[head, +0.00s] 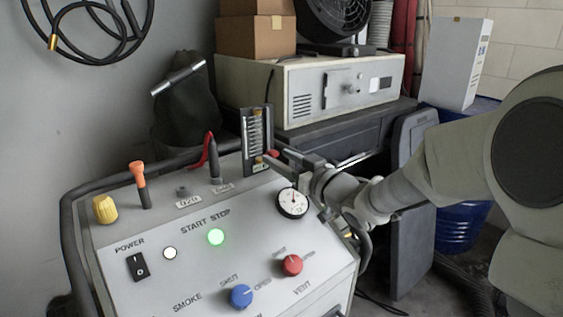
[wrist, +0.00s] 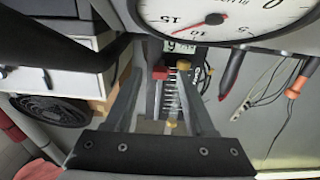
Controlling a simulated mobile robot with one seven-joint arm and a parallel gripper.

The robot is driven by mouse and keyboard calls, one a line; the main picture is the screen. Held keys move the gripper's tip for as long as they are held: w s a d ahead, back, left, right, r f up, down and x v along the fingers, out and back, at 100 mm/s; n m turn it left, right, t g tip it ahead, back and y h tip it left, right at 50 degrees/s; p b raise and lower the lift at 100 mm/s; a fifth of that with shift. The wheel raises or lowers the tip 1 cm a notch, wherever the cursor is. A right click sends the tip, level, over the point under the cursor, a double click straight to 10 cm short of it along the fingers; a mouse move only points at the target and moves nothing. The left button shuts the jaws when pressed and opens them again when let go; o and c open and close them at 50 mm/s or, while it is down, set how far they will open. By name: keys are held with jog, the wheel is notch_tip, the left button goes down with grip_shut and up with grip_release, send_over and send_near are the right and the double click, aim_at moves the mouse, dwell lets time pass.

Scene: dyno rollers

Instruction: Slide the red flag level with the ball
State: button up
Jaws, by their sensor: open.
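The upright gauge (head: 256,135) has a dark frame and a ladder-like scale, and stands at the back edge of the grey panel. The red flag (head: 272,153) is at its lower right side; it also shows in the wrist view (wrist: 160,73). A small yellow piece, which looks like the ball (wrist: 183,65), sits close beside the flag. Its exact level against the flag is hard to tell. My gripper (head: 274,158) is open at the gauge's lower right. In the wrist view its fingers (wrist: 162,88) point toward the flag and stand apart on either side of it.
A round dial (head: 293,203) lies just below my gripper. Blue (head: 242,296) and red (head: 292,265) knobs are lower on the panel. A beige machine (head: 315,88) stands behind.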

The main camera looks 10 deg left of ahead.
jog(key=shift+w+a, duration=0.1)
jog(key=shift+c, duration=0.3)
grip_shut()
dwell(1.2)
